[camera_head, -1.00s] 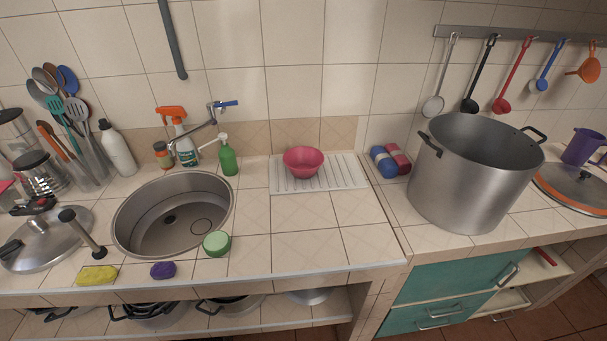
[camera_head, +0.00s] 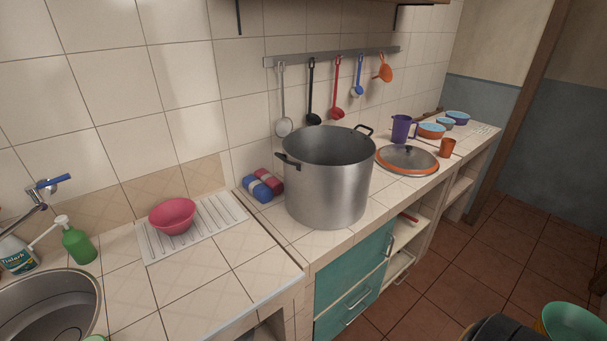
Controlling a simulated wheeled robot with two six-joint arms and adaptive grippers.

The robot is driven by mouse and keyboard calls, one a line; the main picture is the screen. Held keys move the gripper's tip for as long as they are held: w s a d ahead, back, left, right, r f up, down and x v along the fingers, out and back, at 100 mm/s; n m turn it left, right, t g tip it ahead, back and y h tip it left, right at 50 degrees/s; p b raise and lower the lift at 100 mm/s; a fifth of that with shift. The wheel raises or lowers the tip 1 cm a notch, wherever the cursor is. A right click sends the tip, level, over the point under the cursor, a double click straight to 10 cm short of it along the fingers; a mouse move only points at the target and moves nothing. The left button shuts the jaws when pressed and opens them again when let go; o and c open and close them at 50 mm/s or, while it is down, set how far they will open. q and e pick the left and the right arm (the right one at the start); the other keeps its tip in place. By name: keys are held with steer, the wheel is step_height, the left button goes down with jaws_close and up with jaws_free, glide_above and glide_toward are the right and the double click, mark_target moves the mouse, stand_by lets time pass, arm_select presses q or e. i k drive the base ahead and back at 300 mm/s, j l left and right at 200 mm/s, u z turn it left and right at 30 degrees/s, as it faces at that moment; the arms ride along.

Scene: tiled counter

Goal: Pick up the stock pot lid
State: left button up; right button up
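The large steel stock pot (camera_head: 326,190) stands upright on the counter in the middle of the view, open at the top with two dark side handles. A round lid (camera_head: 392,157) with an orange rim and a dark knob lies on the counter just right of the pot. I cannot tell whether it belongs to the pot. The plain steel lid seen earlier left of the sink is out of view now. Neither of my grippers is in view.
A red bowl (camera_head: 172,215) sits on a white drying rack (camera_head: 222,213) left of the pot. Blue and red packages (camera_head: 257,189) lie beside the pot. Floor (camera_head: 480,250) is open at right.

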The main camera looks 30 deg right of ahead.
mark_target(403, 159)
steer(key=z, duration=1.25)
